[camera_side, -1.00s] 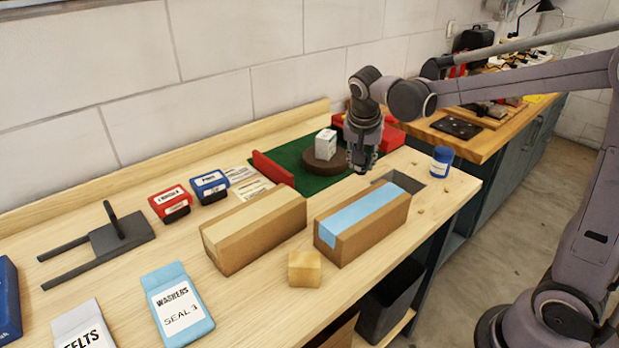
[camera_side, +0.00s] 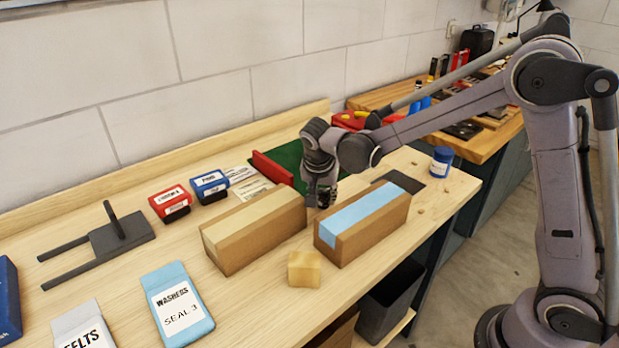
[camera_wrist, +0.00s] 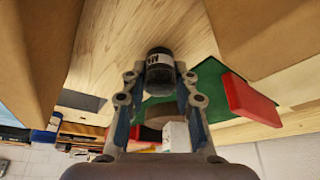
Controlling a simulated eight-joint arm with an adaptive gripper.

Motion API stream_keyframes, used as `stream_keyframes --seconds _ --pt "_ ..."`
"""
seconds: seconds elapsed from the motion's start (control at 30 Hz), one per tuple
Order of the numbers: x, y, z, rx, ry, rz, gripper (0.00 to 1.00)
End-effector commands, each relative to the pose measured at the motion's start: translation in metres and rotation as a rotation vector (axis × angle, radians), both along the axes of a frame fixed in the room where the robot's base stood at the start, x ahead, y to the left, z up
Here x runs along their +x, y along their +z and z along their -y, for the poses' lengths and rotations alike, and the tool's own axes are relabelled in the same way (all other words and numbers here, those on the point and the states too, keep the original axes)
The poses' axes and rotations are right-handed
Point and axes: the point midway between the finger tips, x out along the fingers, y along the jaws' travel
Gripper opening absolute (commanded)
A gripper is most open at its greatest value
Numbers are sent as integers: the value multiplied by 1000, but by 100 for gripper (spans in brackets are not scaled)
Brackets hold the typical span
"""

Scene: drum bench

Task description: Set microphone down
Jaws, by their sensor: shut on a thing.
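My gripper (camera_side: 322,196) is low over the bench, between the tan-striped carton and the blue-striped carton, at their far ends. In the wrist view my gripper (camera_wrist: 159,80) is shut on a black cylinder (camera_wrist: 160,65) with a white label, only partly readable. I take this cylinder for the microphone, but its shape does not confirm it. I cannot tell whether its end touches the wood. In the side view it is mostly hidden by the fingers.
The tan-striped carton (camera_side: 255,229) and blue-striped carton (camera_side: 362,222) stand close on either side. A wooden block (camera_side: 304,269) lies in front. A red barrier (camera_side: 272,167) edges the green mat (camera_wrist: 210,90). A brown disc (camera_wrist: 158,112) and white box (camera_wrist: 176,137) are behind.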

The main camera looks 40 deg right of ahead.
Motion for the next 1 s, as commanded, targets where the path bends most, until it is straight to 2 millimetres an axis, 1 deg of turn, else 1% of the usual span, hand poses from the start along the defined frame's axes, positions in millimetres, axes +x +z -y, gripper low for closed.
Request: stream_keyframes --seconds 0.37,0.4,0.43,0.47,0.8,0.87,1.0 --pt "0 -4 0 0 0 0 0" --pt "0 -3 0 0 0 0 37" --pt "0 -3 0 0 0 0 46" --pt "0 -3 0 0 0 0 51" --pt "0 -1 0 0 0 0 51" --pt "0 2 0 0 0 0 51" --pt "-5 19 -6 0 1 0 51"
